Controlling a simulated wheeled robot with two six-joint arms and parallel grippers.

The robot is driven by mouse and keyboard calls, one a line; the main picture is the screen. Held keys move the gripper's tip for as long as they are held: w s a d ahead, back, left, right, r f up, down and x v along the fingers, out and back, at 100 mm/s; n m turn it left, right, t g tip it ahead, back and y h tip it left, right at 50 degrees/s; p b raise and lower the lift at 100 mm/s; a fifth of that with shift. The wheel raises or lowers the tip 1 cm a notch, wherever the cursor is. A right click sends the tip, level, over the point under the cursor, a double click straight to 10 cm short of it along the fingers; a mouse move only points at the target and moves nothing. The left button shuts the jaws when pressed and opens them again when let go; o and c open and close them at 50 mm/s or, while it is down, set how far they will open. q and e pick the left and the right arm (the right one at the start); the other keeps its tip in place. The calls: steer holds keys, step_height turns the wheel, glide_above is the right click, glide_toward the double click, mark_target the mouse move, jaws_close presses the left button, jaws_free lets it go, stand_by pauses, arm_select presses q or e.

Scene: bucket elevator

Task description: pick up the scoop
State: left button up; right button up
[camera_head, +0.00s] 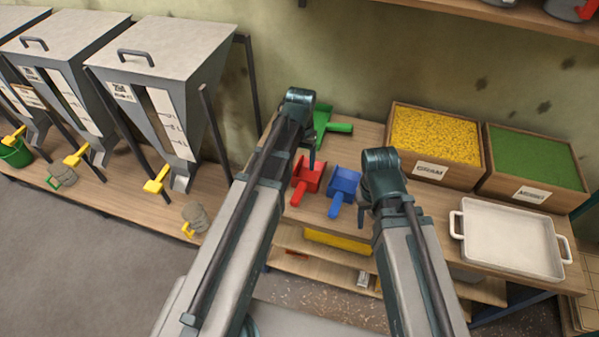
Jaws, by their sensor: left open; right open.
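Three scoops lie on the wooden table. A red scoop (308,174) and a blue scoop (344,182) lie side by side, with handles towards me. A green scoop (338,127) lies behind them, partly hidden by my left arm. My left gripper (312,155) is open and appears above the table near the red and green scoops. My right gripper (363,213) is open and appears just right of the blue scoop. Both grippers are mostly hidden by their wrists, and neither is seen holding a scoop.
A crate of yellow grain (428,171) and a crate of green grain (517,197) stand at the back right. A white tray (508,240) lies in front of them. Grey hoppers (160,65) with yellow handles stand at the left. A shelf (500,15) hangs above at the right.

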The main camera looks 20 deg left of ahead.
mark_target(302, 185)
arm_select(q)
step_height(302, 185, down, 8)
steer(key=b, duration=0.8)
steer(key=shift+d+f, duration=0.1)
steer(key=shift+f, duration=0.05)
steer(key=shift+f+b, duration=0.2)
steer(key=shift+b, duration=0.1)
step_height(302, 185, down, 5)
steer(key=b, duration=0.5)
steer(key=shift+w+d+f, duration=0.1)
steer(key=shift+w+f, duration=0.05)
jaws_close()
